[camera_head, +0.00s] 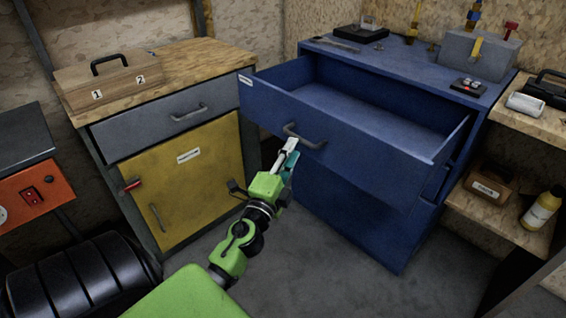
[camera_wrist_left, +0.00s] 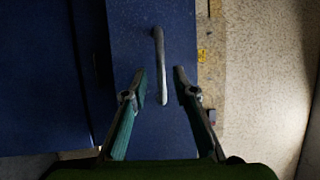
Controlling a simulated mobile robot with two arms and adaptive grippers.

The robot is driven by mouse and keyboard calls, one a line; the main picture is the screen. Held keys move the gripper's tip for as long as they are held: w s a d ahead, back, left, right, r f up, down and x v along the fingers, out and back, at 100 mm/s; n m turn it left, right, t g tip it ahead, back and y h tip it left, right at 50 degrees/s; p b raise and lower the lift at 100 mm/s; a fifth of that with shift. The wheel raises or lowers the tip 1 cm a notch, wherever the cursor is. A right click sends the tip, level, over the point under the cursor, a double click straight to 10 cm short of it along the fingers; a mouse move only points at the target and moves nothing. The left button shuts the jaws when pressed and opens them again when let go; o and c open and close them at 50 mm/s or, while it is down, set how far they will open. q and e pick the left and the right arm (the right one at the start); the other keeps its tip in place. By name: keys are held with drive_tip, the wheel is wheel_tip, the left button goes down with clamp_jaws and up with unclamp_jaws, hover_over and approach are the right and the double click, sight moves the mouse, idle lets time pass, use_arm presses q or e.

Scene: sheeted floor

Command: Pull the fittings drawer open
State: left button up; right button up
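The blue drawer (camera_head: 345,130) at the top of the blue cabinet (camera_head: 365,215) stands well out, its inside showing bare. A small white label sits at its front's left end, too small to read. Its grey bar handle (camera_head: 304,136) is on the front; in the left wrist view the handle (camera_wrist_left: 159,60) runs upright between the finger lines. My left gripper (camera_head: 291,150) is in front of the handle. In the left wrist view the gripper (camera_wrist_left: 160,86) has its fingers apart, with a gap on each side of the handle's end. My right gripper is out of view.
A grey drawer (camera_head: 172,122) above a yellow door (camera_head: 190,185) is shut at the left. A numbered wooden box (camera_head: 110,80) sits on that bench. Shelves with a yellow bottle (camera_head: 541,210) stand at the right. Grey floor (camera_head: 320,275) is clear before the blue cabinet.

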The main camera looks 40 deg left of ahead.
use_arm(q)
drive_tip(key=v, duration=0.6)
drive_tip(key=shift+s, duration=0.25)
drive_tip(key=shift+d, duration=0.1)
idle(0.3)
